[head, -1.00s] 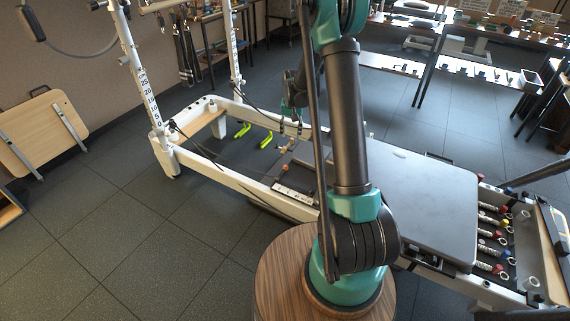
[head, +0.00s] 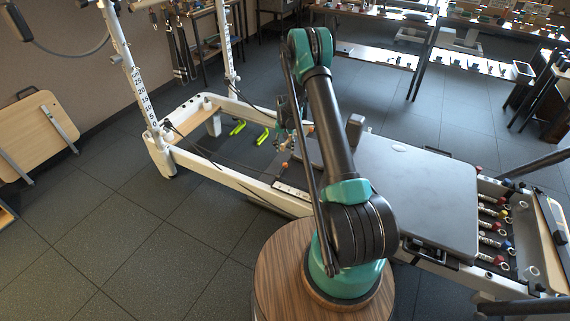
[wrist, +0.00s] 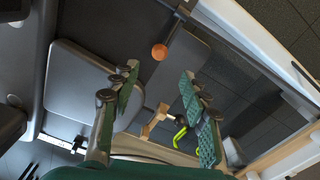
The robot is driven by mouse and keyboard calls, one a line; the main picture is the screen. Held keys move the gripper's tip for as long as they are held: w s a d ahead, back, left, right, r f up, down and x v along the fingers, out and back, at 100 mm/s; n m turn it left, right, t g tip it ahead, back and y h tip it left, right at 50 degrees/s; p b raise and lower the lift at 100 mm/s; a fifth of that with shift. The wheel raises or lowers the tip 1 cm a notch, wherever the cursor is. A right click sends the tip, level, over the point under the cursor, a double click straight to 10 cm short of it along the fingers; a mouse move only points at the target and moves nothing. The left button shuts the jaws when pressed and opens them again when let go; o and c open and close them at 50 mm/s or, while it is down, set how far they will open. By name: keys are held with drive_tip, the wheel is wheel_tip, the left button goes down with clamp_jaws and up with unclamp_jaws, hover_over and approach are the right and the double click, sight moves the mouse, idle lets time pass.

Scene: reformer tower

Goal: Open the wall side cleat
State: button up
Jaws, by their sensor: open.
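My gripper (wrist: 160,76) is open, its two green-padded fingers apart with nothing held between them. In the head view it is mostly hidden behind my arm, over the middle of the white reformer frame (head: 236,178). In the wrist view a tan wooden piece (wrist: 153,120) shows between the fingers, apart from both; I cannot tell whether it is the cleat. An orange ball (wrist: 159,52) on a dark bar lies beyond the fingertips. In the head view small orange knobs (head: 285,166) show near the carriage edge. Which part is the wall side cleat is unclear.
The grey carriage pad (head: 415,185) fills the reformer's right half. Yellow-green hooks (head: 262,136) show inside the frame. White tower posts (head: 131,70) rise by the wall. A wooden board (head: 38,130) leans at left. The floor in front of the frame is clear.

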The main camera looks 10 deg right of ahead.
sight(285, 163)
wheel_tip(285, 163, down, 10)
drive_tip(key=shift+f, duration=0.25)
idle(0.3)
clamp_jaws()
